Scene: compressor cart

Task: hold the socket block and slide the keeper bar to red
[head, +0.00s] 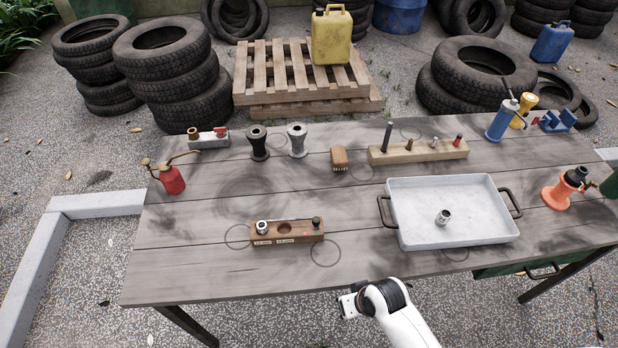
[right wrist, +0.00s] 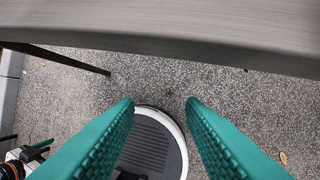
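The brown wooden socket block (head: 272,238) lies on the table left of the tray in the head view. It has a metal fitting (head: 262,227) in its left end, an empty round hole in the middle and two pale front labels. A dark knob (head: 317,221) stands at its right end beside small red and green marks; it may belong to the keeper bar, whose outline I cannot make out. My right gripper (head: 350,303) is at the table's front edge, right of and nearer than the block. Its teal fingers (right wrist: 160,103) are apart and empty.
A grey tray (head: 410,236) holding a small metal fitting (head: 442,217) is right of the block. Behind are a wooden rack (head: 400,155) with upright pins, a brush (head: 339,158) and two flanged pieces (head: 258,145). A red oil can (head: 171,179) stands left. Table around the block is clear.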

